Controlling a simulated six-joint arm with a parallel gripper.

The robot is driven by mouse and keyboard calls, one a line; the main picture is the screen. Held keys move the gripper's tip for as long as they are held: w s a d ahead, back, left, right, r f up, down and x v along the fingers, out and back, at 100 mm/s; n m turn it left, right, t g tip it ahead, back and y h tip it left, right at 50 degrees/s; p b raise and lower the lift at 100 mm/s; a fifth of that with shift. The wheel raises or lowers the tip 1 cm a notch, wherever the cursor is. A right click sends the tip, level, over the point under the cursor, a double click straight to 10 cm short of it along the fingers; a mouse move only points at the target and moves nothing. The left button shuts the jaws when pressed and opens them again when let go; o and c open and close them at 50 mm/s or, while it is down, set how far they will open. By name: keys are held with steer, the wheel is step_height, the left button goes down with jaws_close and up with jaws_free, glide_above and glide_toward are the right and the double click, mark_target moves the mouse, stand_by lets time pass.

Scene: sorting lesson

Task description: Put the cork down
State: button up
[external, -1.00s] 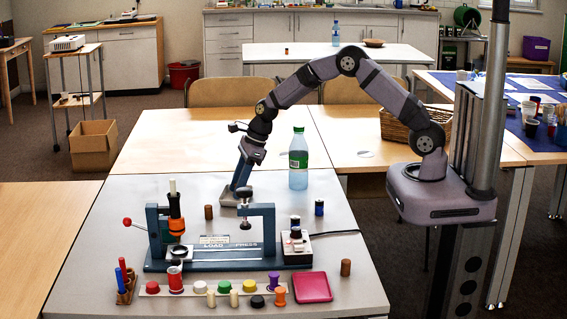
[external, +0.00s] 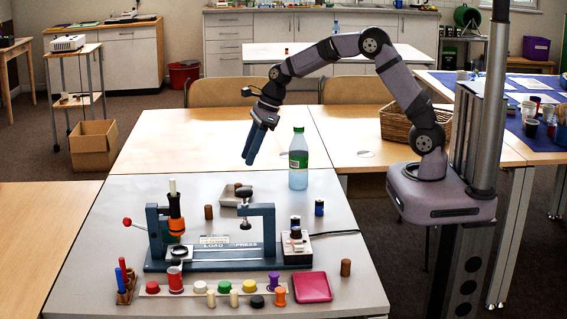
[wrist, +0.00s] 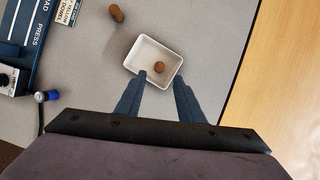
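A brown cork (wrist: 159,66) lies in a small white tray (wrist: 171,82) on the grey table, seen in the wrist view. The tray (external: 229,200) also shows in the external view, behind the press. My gripper (external: 249,161) hangs in the air above and behind the tray, pointing down. In the wrist view its two fingers (wrist: 159,76) are apart with nothing held between them. The cork is in the tray, below and apart from the fingertips.
Another brown cylinder (external: 208,212) stands left of the tray. The blue press (external: 215,255) is in front. A bottle with a green cap (external: 298,165) stands right of the tray. A blue cylinder (external: 319,207) stands farther right.

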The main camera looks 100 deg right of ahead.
steer(key=shift+s+r, duration=0.2)
steer(key=shift+r, duration=0.3)
steer(key=s+a+f+n+g, duration=0.1)
steer(key=s+a+f+n, duration=0.1)
steer(key=s+a+n, duration=0.4)
steer(key=s+a+f+n+g, duration=0.2)
steer(key=s+a+n, duration=0.5)
steer(key=n, duration=0.9)
steer(key=s+a+f+n+g, duration=0.1)
steer(key=s+a+f+n, duration=0.1)
steer(key=s+a+n, duration=0.5)
steer(key=shift+s+n+h, duration=0.4)
steer(key=shift+s+n, duration=1.5)
steer(key=shift+s, duration=0.65)
steer(key=shift+s+f+n+g, duration=0.2)
steer(key=shift+s+n+g, duration=0.1)
steer(key=shift+s+n, duration=0.25)
steer(key=shift+w+r, duration=0.1)
